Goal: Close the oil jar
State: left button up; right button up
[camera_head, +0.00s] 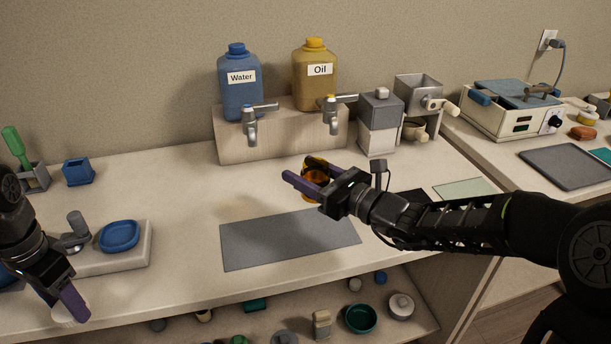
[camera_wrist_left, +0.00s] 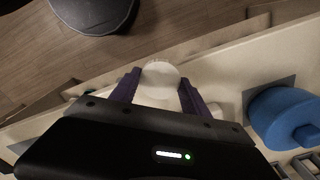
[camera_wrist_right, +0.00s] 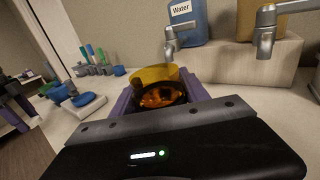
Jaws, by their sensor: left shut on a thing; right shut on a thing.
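An amber jar (camera_head: 311,183) with orange-brown contents shows in the head view above the counter, and in the right wrist view (camera_wrist_right: 160,76), where its mouth is uncovered. My right gripper (camera_head: 317,178) is shut on this jar, its purple fingers on either side. My left gripper (camera_head: 70,310) is at the counter's front left edge, far from the jar. It is shut on a pale round thing, which looks like a lid (camera_head: 66,314); the left wrist view shows its white round top (camera_wrist_left: 160,74) between the fingers. A yellow container labelled Oil (camera_head: 315,78) stands on the back riser.
A grey mat (camera_head: 290,240) lies bare in the middle of the counter. A blue Water container (camera_head: 240,85) and taps stand behind. A pale block with a blue dish (camera_head: 119,236) is near my left gripper. Shelves below hold several small items.

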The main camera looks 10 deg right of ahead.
dwell(0.3)
jog(key=o, duration=0.9)
grip_shut()
pick_arm(q)
jog(key=shift+d, duration=0.1)
